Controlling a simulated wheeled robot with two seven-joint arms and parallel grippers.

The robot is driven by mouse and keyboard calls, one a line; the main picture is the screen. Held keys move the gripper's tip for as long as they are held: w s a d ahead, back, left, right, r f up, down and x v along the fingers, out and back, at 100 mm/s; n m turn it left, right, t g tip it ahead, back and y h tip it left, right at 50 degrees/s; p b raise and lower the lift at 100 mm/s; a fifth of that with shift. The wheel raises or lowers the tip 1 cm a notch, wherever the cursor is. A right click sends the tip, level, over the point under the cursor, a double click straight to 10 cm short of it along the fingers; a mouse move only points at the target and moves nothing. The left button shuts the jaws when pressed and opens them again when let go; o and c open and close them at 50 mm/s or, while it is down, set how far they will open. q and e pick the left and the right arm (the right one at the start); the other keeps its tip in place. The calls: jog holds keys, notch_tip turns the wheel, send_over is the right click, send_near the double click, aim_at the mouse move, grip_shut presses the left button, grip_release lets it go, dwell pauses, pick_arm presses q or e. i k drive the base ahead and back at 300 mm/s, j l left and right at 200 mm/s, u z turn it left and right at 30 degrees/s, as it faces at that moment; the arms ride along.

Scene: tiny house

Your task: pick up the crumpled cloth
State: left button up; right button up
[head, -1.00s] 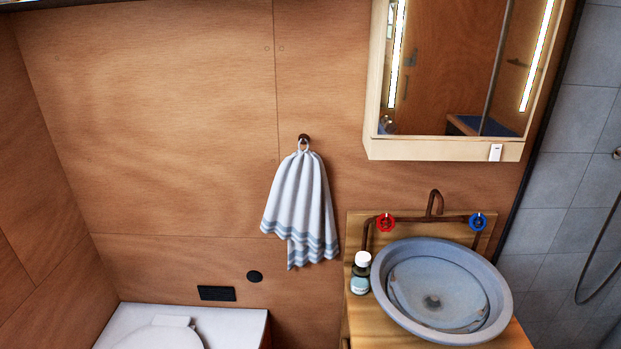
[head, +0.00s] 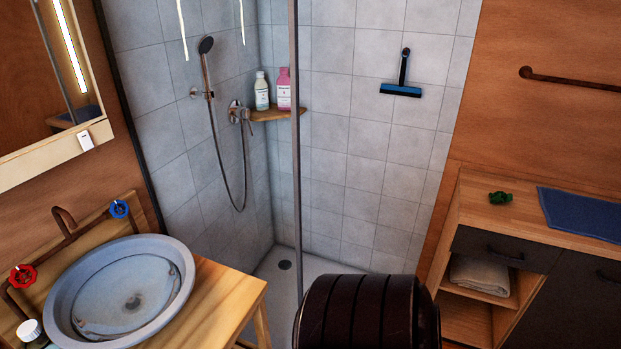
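A small dark green crumpled thing (head: 500,197) lies on the wooden top of the cabinet at the right in the head view. It looks like the crumpled cloth, but it is too small to be sure. It lies a little left of a flat blue cloth (head: 582,213) and apart from it. A pale folded towel (head: 481,274) sits in the open shelf below. Neither of my grippers is in view.
The wooden-topped cabinet (head: 470,208) has dark drawers. A dark ribbed rounded shape (head: 365,315) stands at the bottom middle; I cannot tell what it is. The basin (head: 178,262) is at left, with a shower (head: 300,262) behind. A rail (head: 575,77) is on the wall.

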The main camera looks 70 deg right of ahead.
aim_at(498, 196)
jog(key=z, duration=3.55)
jog(key=u, duration=2.75)
jog(key=z, duration=2.3)
